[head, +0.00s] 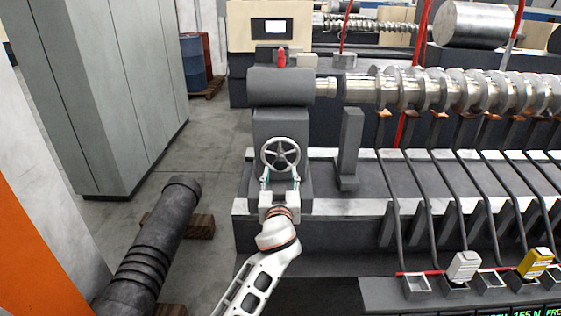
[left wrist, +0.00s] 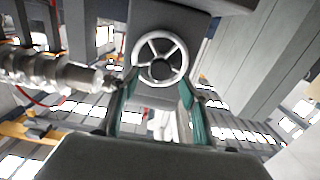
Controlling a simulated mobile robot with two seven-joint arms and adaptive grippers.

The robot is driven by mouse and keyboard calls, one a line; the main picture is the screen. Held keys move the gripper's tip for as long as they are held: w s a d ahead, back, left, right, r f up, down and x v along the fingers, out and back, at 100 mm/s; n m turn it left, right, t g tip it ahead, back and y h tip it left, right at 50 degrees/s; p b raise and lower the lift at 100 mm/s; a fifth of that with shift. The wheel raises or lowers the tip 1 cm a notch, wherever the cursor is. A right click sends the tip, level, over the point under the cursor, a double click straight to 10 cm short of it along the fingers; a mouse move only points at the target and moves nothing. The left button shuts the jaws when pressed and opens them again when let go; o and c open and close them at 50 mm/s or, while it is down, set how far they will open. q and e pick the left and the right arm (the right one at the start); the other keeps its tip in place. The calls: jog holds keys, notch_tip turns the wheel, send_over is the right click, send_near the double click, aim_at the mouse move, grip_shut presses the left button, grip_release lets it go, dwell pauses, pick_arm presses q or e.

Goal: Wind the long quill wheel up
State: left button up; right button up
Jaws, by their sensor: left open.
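A silver spoked handwheel (head: 280,155) sits on the front of the grey headstock at the left end of the long machine. It also shows in the left wrist view (left wrist: 160,60), upper middle, facing the camera. My left gripper (head: 280,178) is just below and in front of the wheel in the head view. In the left wrist view its two teal-lined fingers (left wrist: 155,108) stand apart, with the lower rim of the wheel near the gap between their tips. I cannot tell whether they touch the rim. My right gripper is in neither view.
A long shaft with spiral flights (head: 440,92) runs right from the headstock (head: 280,87). A dark ribbed cylinder (head: 155,245) lies on wooden blocks at lower left. A tall grey cabinet (head: 110,90) stands behind it. Small bins with a white and a yellow item (head: 536,263) are at lower right.

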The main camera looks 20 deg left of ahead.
aim_at(280, 166)
pick_arm(q)
jog(key=shift+p+x, duration=0.3)
jog(key=shift+x, duration=3.2)
jog(key=shift+f, duration=0.1)
jog(key=c, duration=1.1)
